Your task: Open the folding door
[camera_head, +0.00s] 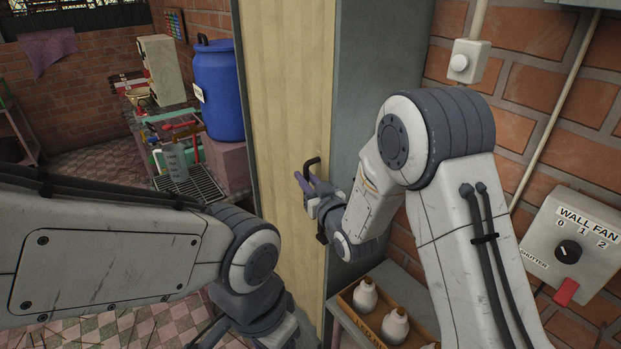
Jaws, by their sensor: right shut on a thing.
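The folding door (285,110) is a tall, pale yellow wooden panel in a grey frame at the middle of the view. A dark bar handle (312,163) stands upright near its right edge. My right gripper (308,186) is at this handle and shut on it, with its fingers around the middle of the bar. The handle's lower part is mostly hidden by the gripper. My left arm comes in from the left, and its wrist hangs low in front of the door's lower part. My left gripper's fingers are out of the picture below.
A blue barrel (218,90) and a cluttered bench stand beyond the door's left edge. A wooden crate of white bottles (395,326) sits below my right arm. A wall fan switch box (575,243) is on the brick wall at right. Tiled floor shows at lower left.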

